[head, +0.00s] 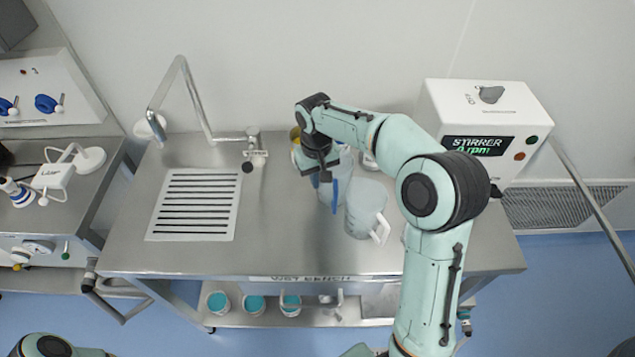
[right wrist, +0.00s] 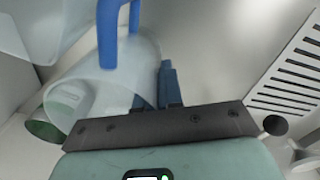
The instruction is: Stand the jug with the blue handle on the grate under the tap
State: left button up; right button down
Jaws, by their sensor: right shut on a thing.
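The jug with the blue handle (head: 345,167) is translucent and stands at the middle back of the bench, partly hidden by my right gripper. Its blue handle (head: 335,196) faces the front. My right gripper (head: 318,176) is shut on the jug's wall near the rim. The right wrist view shows the jug (right wrist: 85,75) with its handle (right wrist: 108,38), and dark blue fingers (right wrist: 165,88) at its wall. The slotted grate (head: 195,204) is bare, at the left of the bench. The bent metal tap (head: 189,90) rises behind it. My left gripper is out of view.
A translucent jug with a white handle (head: 364,208) stands close to the right of the blue-handled one. The stirrer box (head: 484,120) is at the back right. Bench top (head: 270,225) between grate and jugs is clear. Teal-filled tubs (head: 254,303) sit on the lower shelf.

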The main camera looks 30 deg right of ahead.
jog(key=shift+s+f, duration=0.15)
jog(key=shift+f, duration=0.7)
jog(key=shift+f, duration=0.15)
jog(key=c, duration=1.3)
grip_release()
